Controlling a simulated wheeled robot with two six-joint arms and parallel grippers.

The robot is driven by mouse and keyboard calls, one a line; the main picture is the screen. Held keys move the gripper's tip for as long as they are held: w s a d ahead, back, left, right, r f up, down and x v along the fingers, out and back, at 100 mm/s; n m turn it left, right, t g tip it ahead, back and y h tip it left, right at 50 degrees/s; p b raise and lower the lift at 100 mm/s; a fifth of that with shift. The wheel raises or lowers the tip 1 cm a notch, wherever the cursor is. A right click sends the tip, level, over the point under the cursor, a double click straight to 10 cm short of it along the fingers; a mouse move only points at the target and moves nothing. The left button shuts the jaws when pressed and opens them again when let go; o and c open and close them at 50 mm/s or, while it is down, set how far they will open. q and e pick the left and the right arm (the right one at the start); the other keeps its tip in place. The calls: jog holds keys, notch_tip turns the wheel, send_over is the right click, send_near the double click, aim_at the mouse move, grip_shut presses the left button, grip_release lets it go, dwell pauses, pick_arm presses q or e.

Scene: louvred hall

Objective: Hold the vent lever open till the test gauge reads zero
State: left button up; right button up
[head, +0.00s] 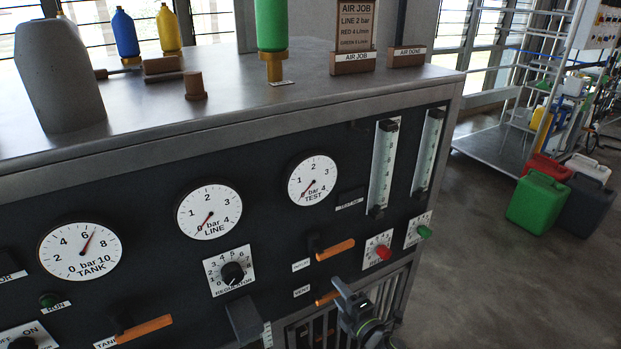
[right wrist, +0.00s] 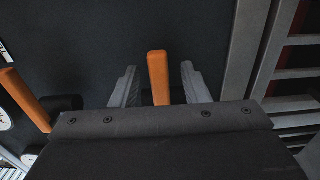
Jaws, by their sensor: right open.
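The orange vent lever (head: 326,298) is beside the VENT label (head: 302,291), low on the dark panel. My right gripper (head: 346,296) is at its right end. In the right wrist view the orange lever (right wrist: 158,72) stands between the two grey fingers, which are open with a gap on each side. The test gauge (head: 313,180) has a white dial marked 0 to 4 bar; its red needle points lower left, at or near 0. My left gripper is not in view.
Another orange lever (head: 335,250) sits just above the vent lever. A dark grey block (head: 244,320) juts out left of it. The red knob (head: 383,253) and green knob (head: 424,232) are to the right.

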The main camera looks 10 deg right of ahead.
jog(key=p+v, duration=0.1)
jog(key=v, duration=0.6)
jog(key=shift+p, duration=0.4)
jog(key=b+v, duration=0.2)
jog(key=v, duration=1.5)
jog(key=shift+s+b, duration=0.25)
jog(key=shift+b, duration=0.05)
